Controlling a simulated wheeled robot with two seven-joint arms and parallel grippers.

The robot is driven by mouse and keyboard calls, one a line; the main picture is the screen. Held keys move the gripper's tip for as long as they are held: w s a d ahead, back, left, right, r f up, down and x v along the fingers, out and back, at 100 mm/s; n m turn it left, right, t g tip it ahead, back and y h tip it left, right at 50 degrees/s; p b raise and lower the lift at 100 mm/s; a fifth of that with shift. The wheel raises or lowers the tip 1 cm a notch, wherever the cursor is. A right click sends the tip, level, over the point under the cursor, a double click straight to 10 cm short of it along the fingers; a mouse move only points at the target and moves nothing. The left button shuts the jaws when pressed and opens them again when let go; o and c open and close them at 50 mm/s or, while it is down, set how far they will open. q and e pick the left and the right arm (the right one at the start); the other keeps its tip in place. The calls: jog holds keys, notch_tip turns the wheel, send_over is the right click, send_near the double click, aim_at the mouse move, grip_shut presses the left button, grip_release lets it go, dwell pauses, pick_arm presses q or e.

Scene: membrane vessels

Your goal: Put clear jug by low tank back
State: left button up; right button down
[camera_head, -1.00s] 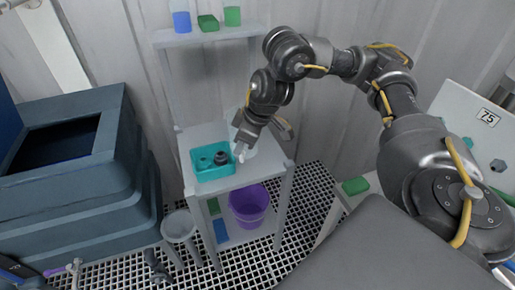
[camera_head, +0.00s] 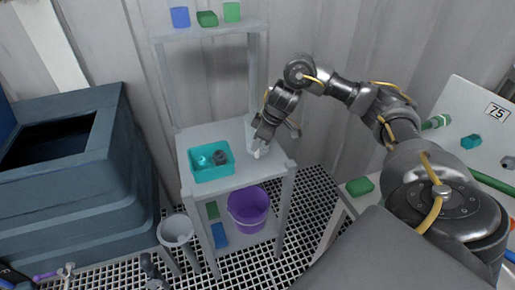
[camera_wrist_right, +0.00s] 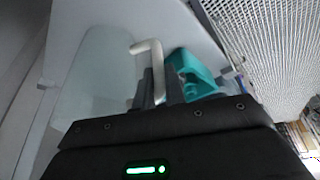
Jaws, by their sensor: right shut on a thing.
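The clear jug (camera_wrist_right: 97,75) is a see-through vessel with a pale handle (camera_wrist_right: 150,58) in the right wrist view. My right gripper (camera_wrist_right: 160,85) is shut on the handle. In the head view my right gripper (camera_head: 260,146) is over the right part of the shelf stand's upper board, to the right of the teal tray (camera_head: 193,178). The jug is mostly hidden there by the gripper, and I cannot tell whether its base touches the board. A large dark blue-grey tank (camera_head: 130,165) stands at the left. My left gripper is not in view.
The teal tray, with small items in it, shares the board (camera_head: 235,180) with the jug. A purple bucket (camera_head: 249,211) is on the lower shelf. A narrow top shelf (camera_head: 207,30) holds blue and green items.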

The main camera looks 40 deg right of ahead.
jog(key=shift+f, duration=0.8)
jog(key=shift+d+f, duration=0.1)
jog(key=shift+f, duration=0.05)
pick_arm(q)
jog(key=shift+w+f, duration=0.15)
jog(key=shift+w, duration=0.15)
pick_arm(e)
jog(key=c, duration=1.5)
grip_release()
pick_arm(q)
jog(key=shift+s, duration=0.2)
pick_arm(e)
jog(key=shift+o, duration=0.2)
